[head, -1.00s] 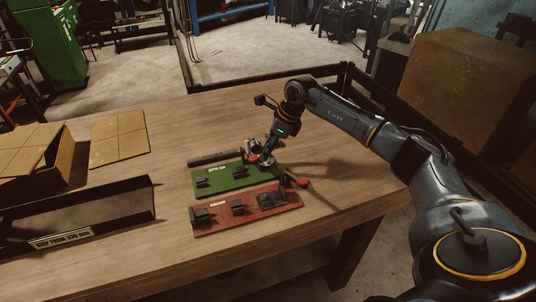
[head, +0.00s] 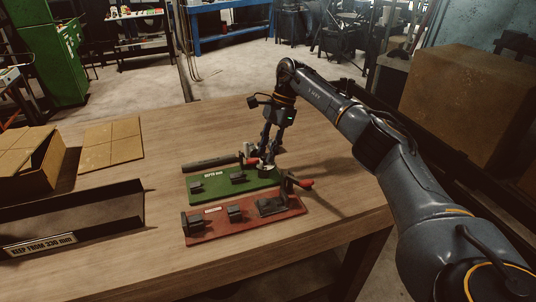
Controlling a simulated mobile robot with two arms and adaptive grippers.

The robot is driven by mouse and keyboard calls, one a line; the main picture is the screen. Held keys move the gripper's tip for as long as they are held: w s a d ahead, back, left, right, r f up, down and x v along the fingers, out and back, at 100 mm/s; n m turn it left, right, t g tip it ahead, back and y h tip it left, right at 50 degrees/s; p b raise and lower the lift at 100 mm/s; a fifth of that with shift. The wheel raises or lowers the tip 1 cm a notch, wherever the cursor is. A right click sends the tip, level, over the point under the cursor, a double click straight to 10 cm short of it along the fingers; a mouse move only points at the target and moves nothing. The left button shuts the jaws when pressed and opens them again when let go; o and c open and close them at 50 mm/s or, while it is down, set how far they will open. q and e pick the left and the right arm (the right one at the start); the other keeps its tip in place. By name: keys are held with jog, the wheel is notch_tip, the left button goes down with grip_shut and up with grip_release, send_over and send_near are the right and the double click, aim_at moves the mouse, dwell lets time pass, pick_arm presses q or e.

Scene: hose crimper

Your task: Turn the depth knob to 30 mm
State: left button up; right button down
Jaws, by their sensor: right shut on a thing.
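The green board (head: 220,191) with a "DEPTH mm" label lies on the wooden table, with small dark blocks on it. The depth knob (head: 266,169) is a small round grey metal part at the board's right end. My right gripper (head: 266,161) comes down on it from above and is shut on it. The fingers partly hide the knob, and its scale is too small to read. My left gripper is not in view.
A red board (head: 245,218) with dark blocks and a red-handled lever (head: 300,183) lies in front. A dark bar (head: 210,162) lies behind the green board.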

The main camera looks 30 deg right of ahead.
jog(key=shift+w+n+g+h+b, duration=0.15)
jog(key=shift+n+g, duration=0.25)
jog(key=shift+n, duration=0.65)
jog(key=shift+n+g+h+b, duration=0.2)
jog(key=shift+n+g, duration=0.2)
jog(key=shift+n, duration=0.65)
jog(key=c, duration=1.1)
grip_release()
notch_tip(320, 180, up, 10)
